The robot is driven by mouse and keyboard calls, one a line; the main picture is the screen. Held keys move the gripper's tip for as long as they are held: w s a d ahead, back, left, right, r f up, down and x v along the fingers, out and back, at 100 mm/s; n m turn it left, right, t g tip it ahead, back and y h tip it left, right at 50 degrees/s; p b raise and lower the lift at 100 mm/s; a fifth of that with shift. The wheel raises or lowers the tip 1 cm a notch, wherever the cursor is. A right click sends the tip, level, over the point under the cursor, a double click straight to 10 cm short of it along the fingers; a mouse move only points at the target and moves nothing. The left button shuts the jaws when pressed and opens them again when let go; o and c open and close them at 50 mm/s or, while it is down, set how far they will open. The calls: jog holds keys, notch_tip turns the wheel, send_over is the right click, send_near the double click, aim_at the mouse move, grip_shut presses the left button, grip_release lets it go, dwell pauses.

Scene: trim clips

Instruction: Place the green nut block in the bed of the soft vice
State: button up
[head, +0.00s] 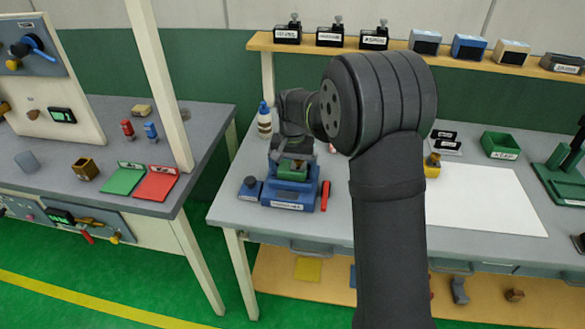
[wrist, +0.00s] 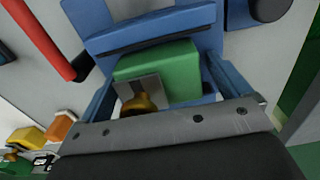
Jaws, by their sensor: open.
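The soft vice (head: 290,197) is blue with a white label on its front and stands near the left end of the grey bench. The green nut block (head: 291,172) sits in the vice, below my gripper (head: 293,160). In the wrist view the green block (wrist: 178,66) rests against the blue vice body (wrist: 150,28), with a grey plate and brass knob in front of it. Whether the block is fully seated on the bed is hidden from me.
A white-capped bottle (head: 264,120) stands behind. A white sheet (head: 485,200) lies to the right, mostly clear.

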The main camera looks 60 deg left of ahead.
aim_at(292, 164)
jog(key=shift+r, duration=0.1)
notch_tip(292, 164, up, 12)
dwell(0.4)
jog(key=shift+f, duration=4.1)
